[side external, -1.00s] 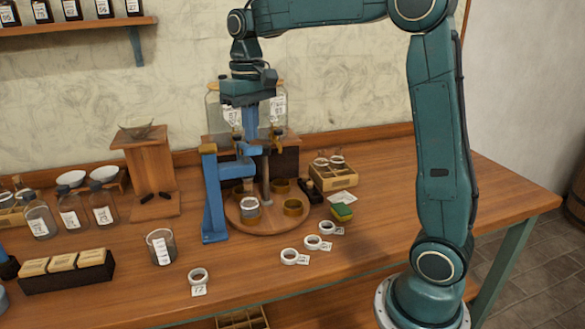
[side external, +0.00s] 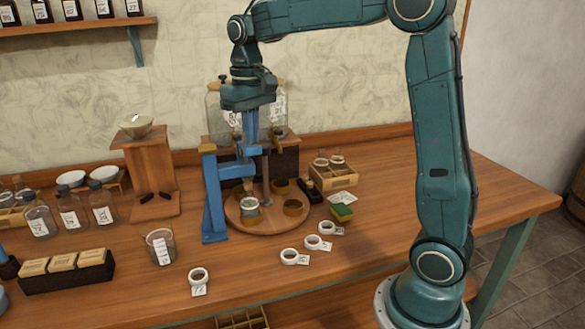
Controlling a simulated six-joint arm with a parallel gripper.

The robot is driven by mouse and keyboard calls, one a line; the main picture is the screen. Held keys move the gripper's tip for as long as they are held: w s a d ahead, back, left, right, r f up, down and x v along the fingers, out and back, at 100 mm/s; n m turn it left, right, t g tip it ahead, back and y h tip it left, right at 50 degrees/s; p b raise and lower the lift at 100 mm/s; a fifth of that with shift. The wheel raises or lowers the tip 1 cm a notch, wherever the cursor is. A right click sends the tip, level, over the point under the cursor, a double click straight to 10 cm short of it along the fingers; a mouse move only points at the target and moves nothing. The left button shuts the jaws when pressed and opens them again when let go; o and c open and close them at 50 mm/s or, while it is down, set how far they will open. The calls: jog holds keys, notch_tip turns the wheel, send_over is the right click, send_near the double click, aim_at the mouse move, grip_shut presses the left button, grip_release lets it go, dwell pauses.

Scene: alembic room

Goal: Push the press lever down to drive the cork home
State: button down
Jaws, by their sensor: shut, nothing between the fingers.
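The blue press (side external: 213,195) stands upright on the table, left of the round wooden turntable (side external: 268,229). Its blue arm (side external: 234,168) reaches right over the turntable. A small glass jar (side external: 249,208) sits on the turntable's front left, below the press arm. I cannot make out the lever's exact shape or the cork. My gripper (side external: 250,143) is shut and empty, pointing down at the press head. Its fingertips overlap the head in this view, so I cannot tell whether they touch it.
Brass ring holders (side external: 293,207) and a central post (side external: 266,178) are on the turntable. Large glass jars stand behind my gripper. A wooden crate (side external: 336,178), a sponge (side external: 341,212) and white rings (side external: 289,256) lie to the right. A beaker (side external: 160,246) stands front left.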

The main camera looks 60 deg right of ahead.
aim_at(253, 147)
jog(key=shift+f, duration=0.75)
jog(key=shift+s+a, duration=0.1)
jog(key=shift+s, duration=0.05)
dwell(0.5)
jog(key=shift+f, duration=0.65)
jog(key=shift+s+a, duration=0.1)
dwell(0.6)
jog(key=shift+f, duration=0.6)
jog(key=shift+a, duration=0.1)
dwell(0.5)
